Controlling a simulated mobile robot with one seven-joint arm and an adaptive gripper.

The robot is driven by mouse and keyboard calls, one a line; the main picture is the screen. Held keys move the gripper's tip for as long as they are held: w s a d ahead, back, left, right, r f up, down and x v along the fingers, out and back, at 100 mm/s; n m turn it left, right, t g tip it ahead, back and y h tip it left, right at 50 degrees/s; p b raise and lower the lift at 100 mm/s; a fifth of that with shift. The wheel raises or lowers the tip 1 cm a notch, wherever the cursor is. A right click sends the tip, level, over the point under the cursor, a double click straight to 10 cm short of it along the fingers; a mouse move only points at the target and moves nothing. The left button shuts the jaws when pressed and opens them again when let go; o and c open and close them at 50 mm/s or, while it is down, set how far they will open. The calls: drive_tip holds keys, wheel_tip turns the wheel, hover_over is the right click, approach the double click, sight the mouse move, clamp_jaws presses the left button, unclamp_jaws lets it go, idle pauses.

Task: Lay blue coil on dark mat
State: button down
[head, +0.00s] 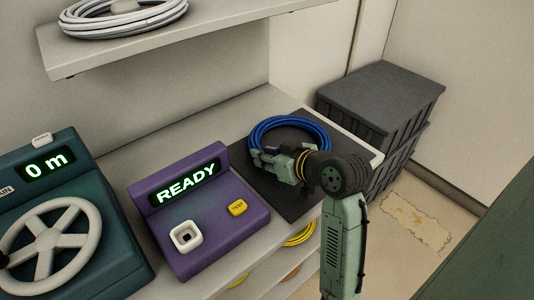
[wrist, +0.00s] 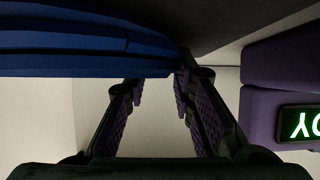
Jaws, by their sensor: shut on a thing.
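The blue coil (head: 291,124) is a ring of blue cable over the dark mat (head: 262,187) on the counter. I cannot tell whether it touches the mat or is just above it. My gripper (head: 268,160) is at the coil's near side, shut on it, and hides part of the ring. In the wrist view the blue coil (wrist: 85,52) fills the upper left, close across my gripper's fingers (wrist: 160,88). The dark mat (wrist: 225,22) shows beyond it at the top.
A purple box reading READY (head: 205,220) stands left of the mat. A teal winder with a wheel (head: 60,225) is further left. Dark stacked crates (head: 380,95) stand right of the counter. A white coil (head: 125,18) lies on the upper shelf, a yellow coil (head: 300,237) below.

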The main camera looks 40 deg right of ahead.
drive_tip(key=c, duration=1.4)
unclamp_jaws()
drive_tip(key=shift+o, duration=0.2)
drive_tip(key=shift+r, duration=0.1)
drive_tip(key=b+v, duration=0.2)
drive_tip(key=v, duration=1)
